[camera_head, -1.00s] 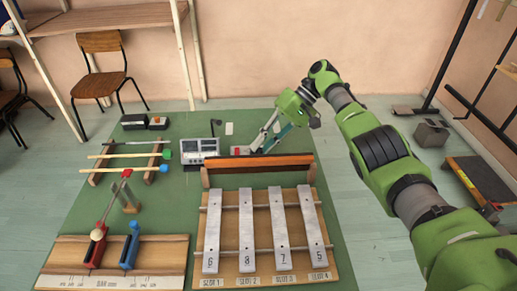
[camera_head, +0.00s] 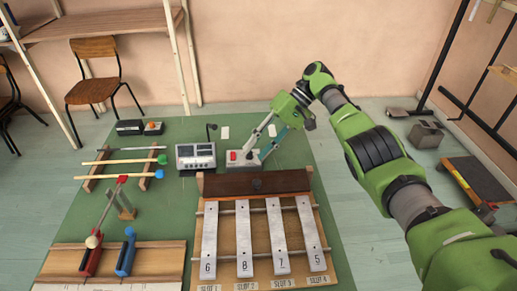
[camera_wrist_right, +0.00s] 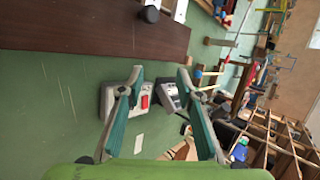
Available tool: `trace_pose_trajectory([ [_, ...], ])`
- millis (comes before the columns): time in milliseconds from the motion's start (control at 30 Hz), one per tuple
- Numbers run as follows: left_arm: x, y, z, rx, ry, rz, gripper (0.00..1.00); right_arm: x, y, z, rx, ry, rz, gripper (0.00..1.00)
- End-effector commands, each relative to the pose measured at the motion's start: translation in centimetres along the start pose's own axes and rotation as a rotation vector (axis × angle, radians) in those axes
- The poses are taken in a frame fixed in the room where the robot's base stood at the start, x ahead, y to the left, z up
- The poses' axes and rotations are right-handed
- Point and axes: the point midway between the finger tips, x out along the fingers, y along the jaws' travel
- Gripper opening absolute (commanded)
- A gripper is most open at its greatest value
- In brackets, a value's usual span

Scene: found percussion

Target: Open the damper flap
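The damper flap (camera_head: 228,184) is a long brown board across the far ends of the metal bars, with a dark round knob (camera_head: 257,184) on it. Its broad face shows, and the long bars in front are uncovered. In the right wrist view the flap (camera_wrist_right: 90,28) fills the upper left, with the knob (camera_wrist_right: 150,14) at the top. My right gripper (camera_head: 257,153) is beyond the flap, above the mat near a box with a red button. Its fingers (camera_wrist_right: 160,73) are apart, with nothing between them, and not touching the flap. My left gripper is not in view.
Numbered metal bars (camera_head: 244,240) lie on a wooden board nearest me. A grey device with displays (camera_head: 195,155) and the red-button box (camera_head: 233,158) stand behind the flap. Mallets (camera_head: 125,161) and a red-and-blue striker stand (camera_head: 125,252) are at left. The green mat (camera_head: 175,205) is partly clear.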

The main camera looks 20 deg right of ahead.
Motion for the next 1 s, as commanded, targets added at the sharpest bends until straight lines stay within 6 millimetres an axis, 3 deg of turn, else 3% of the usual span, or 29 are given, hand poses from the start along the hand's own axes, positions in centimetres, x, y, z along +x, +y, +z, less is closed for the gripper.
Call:
trace_pose_trajectory([
  [500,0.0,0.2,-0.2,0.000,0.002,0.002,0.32,-6.0,-6.1,1.0,-0.002,0.001,0.001,0.32],
  [1000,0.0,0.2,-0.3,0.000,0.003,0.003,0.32,-6.5,-6.7,1.2,0.000,-0.001,0.001,0.32],
])
